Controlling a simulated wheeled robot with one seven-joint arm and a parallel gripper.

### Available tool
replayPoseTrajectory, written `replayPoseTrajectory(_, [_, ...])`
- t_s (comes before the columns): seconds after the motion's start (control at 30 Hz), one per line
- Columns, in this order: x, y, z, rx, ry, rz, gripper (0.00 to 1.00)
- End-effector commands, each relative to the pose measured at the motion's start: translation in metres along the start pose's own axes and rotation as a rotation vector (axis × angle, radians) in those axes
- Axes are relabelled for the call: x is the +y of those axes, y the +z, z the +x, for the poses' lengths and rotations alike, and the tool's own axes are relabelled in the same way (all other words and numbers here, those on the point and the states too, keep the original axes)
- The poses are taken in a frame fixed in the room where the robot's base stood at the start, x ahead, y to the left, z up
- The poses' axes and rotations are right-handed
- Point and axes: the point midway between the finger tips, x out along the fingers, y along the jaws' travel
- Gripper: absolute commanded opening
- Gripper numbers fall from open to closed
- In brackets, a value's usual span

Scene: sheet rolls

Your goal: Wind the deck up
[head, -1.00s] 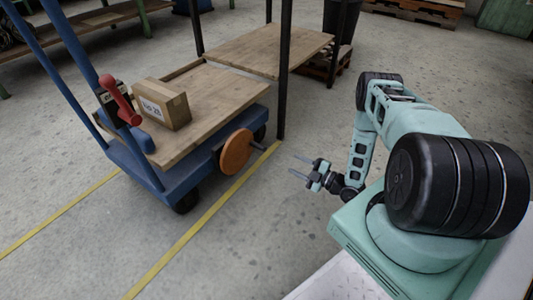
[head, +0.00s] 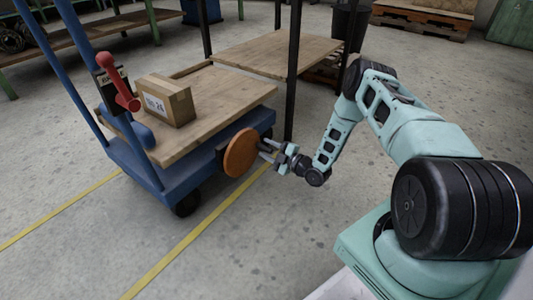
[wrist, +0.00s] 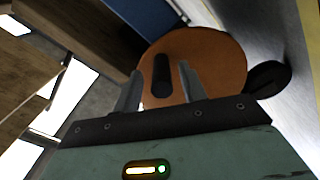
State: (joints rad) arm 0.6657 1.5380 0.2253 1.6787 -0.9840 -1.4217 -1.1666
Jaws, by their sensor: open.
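The deck (head: 205,125) is a wooden platform on a blue wheeled cart, with a cardboard box (head: 167,101) on top. An orange round wheel (head: 240,153) sits on the cart's near right side; it fills the middle of the wrist view (wrist: 215,62), with a dark knob or handle (wrist: 162,76) on its face. My gripper (head: 267,150) is open beside the orange wheel. In the wrist view its fingers (wrist: 158,88) stand on either side of the dark handle. I cannot tell whether they touch it.
A red lever (head: 122,90) stands on the cart's blue post at the left. A second wooden platform (head: 270,52) on dark posts stands behind the deck. Yellow floor lines (head: 200,235) run beside the cart. The floor in front is clear.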

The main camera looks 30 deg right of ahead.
Motion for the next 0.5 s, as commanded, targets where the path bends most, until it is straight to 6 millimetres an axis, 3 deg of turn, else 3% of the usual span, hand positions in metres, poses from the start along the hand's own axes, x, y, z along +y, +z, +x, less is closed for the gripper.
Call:
replayPoseTrajectory(0.4, [0.0007, -0.0005, 0.0092, 0.000, 0.000, 0.000, 0.41])
replayPoseTrajectory(0.5, [0.0006, -0.0005, 0.0090, 0.000, 0.000, 0.000, 0.14])
